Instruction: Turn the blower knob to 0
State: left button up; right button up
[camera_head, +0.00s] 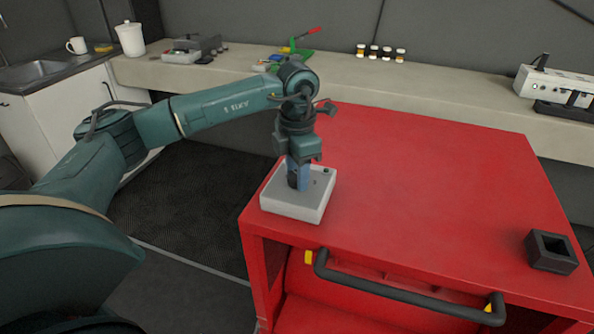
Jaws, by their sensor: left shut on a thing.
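A light grey control box (296,207) sits on the front left corner of the red cabinet top. My left gripper (297,183) points straight down over the box, with its fingers at the box's upper face. It is shut on the blower knob, which the fingers hide. The knob's setting and any markings cannot be read. A small dark spot shows on the box's top to the right of the fingers. My right gripper is not in view.
The red cabinet (430,180) has a black front handle (400,297) and a black square holder (551,251) at its right. A bench (350,80) behind carries small jars (380,52), tools and a white device (555,85). The middle of the red top is clear.

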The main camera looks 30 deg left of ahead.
pick_arm(q)
jog(key=o, duration=1)
notch_tip(320, 180, up, 13)
jog(key=shift+r+b, duration=0.1)
jog(key=shift+b, duration=0.3)
